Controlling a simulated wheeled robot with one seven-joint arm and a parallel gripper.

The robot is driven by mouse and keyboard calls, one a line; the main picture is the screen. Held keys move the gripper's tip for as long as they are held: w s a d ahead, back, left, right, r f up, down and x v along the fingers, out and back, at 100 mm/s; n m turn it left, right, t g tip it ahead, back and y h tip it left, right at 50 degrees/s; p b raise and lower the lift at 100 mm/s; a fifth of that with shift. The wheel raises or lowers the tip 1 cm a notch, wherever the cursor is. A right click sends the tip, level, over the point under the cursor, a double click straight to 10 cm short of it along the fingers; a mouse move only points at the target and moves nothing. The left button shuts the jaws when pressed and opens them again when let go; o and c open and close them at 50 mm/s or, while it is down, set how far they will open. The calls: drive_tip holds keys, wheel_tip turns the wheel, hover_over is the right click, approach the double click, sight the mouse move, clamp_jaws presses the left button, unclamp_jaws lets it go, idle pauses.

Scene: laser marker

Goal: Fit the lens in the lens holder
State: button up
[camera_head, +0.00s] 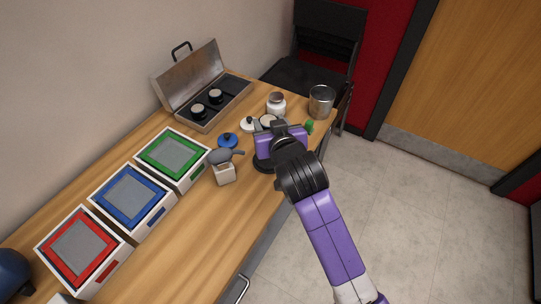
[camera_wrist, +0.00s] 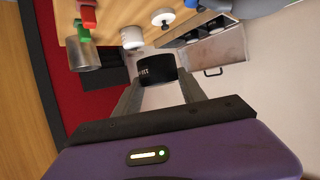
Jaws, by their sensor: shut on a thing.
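My gripper (camera_wrist: 158,84) is shut on a black cylindrical lens (camera_wrist: 157,69) with white lettering on its side. The lens is upright between the two grey fingers. In the head view my gripper (camera_head: 269,124) is over the far right part of the table, and the pale round top of the lens (camera_head: 268,119) shows between its fingers. A grey rounded piece with a short arm (camera_head: 222,157) sits on a small beige block, left of my gripper; I cannot tell whether it is the lens holder. Part of the table is hidden behind my purple wrist.
An open metal case (camera_head: 226,108) holds two more lenses. A white jar (camera_head: 276,107) and metal cup (camera_head: 321,103) stand at the back right. A blue knob-lidded item (camera_head: 228,140) is near the green tray (camera_head: 171,155).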

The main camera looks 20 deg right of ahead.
sight(270, 164)
wheel_tip(270, 164, down, 13)
idle(0.4)
drive_tip(key=shift+f, duration=0.1)
drive_tip(key=shift+f, duration=0.15)
drive_tip(key=o, duration=1.5)
drive_tip(key=shift+r, duration=0.25)
drive_tip(key=b+v, duration=0.1)
drive_tip(key=v, duration=1.1)
